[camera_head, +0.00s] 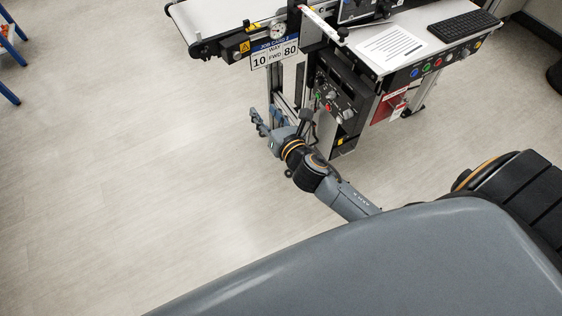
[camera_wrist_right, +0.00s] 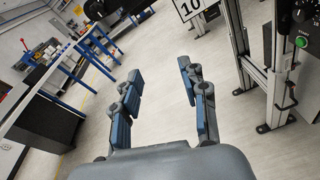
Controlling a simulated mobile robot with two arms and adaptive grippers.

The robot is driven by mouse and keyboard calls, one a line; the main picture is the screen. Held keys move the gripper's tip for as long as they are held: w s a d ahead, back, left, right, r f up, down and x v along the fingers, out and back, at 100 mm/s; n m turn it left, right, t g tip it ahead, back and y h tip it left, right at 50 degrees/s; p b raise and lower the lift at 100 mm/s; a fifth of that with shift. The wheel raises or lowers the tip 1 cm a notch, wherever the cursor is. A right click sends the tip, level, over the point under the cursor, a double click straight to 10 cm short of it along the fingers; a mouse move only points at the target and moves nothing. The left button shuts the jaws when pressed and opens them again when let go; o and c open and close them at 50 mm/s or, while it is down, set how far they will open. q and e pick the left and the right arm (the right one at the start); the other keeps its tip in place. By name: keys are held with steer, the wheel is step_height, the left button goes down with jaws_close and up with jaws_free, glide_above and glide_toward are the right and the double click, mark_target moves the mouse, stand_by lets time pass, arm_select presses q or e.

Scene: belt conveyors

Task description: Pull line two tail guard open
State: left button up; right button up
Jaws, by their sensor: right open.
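The near conveyor ends at the top left of the head view, with a white belt (camera_head: 215,17) and a dark end roller (camera_head: 204,48). I cannot make out which part is the tail guard. My right gripper (camera_head: 257,122) is open and empty, low in front of the conveyor's leg frame and apart from it. In the wrist view its two fingers stand apart (camera_wrist_right: 161,78) over bare floor. My left gripper is not in view.
A control panel with knobs (camera_head: 335,100) is just right of my right gripper. A desk holds a paper (camera_head: 391,46) and keyboard (camera_head: 464,26). In the wrist view, metal posts (camera_wrist_right: 240,45) stand right and a blue-framed table (camera_wrist_right: 92,58) left. Open floor (camera_head: 120,170) lies left.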

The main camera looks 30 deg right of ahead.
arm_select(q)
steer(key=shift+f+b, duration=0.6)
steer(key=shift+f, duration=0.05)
arm_select(e)
steer(key=s+d+f+m+g, duration=0.1)
steer(key=s+f+m+g, duration=0.1)
steer(key=f, duration=0.7)
steer(key=s+d+f+m+g, duration=0.1)
steer(key=s+f+m+g, duration=0.1)
steer(key=f+m, duration=0.3)
step_height(320, 180, down, 4)
steer(key=shift+s+f+m, duration=0.25)
steer(key=shift+s+m, duration=0.05)
steer(key=shift+s, duration=0.05)
